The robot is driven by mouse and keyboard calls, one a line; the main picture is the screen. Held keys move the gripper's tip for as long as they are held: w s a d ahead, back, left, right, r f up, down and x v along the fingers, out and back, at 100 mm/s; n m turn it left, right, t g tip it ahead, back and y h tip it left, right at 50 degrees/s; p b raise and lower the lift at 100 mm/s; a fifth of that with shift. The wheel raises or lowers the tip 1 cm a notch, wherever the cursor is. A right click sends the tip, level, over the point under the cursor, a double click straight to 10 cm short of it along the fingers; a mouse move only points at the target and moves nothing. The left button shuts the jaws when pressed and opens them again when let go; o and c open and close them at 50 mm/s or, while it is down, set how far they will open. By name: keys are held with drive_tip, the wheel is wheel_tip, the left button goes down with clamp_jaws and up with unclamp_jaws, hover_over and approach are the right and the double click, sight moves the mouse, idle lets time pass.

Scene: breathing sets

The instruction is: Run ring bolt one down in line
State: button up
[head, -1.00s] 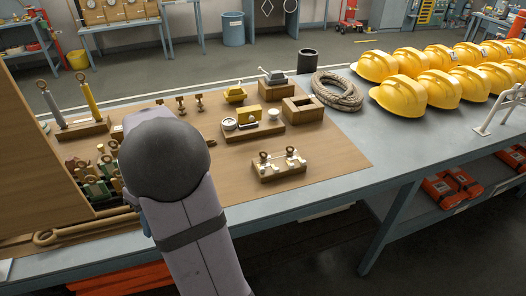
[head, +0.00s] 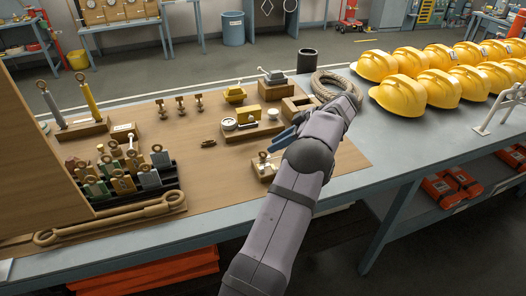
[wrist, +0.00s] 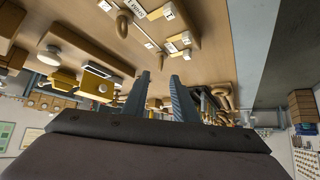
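A small wooden block (head: 257,175) stands near the mat's front right, and a brass ring bolt (head: 262,157) stands on its left side. My arm hides the block's right part. In the wrist view, a ring bolt (wrist: 122,24) shows on a labelled wooden block, beside small white-faced pieces (wrist: 168,13). I cannot tell which bolt is number one. My gripper (head: 284,137) is above and behind the block, blue fingers pointing left. In the wrist view, the fingers of my gripper (wrist: 162,92) are apart with nothing between them.
Yellow helmets (head: 405,97) fill the right. A rack of tagged bolts (head: 125,183) and a long wrench (head: 110,220) lie left.

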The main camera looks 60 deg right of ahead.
sight(263, 151)
drive_tip(key=shift+p+x, duration=0.5)
drive_tip(key=shift+x, duration=0.35)
drive_tip(key=shift+p+x, duration=1.25)
drive_tip(key=shift+x, duration=1.6)
clamp_jaws()
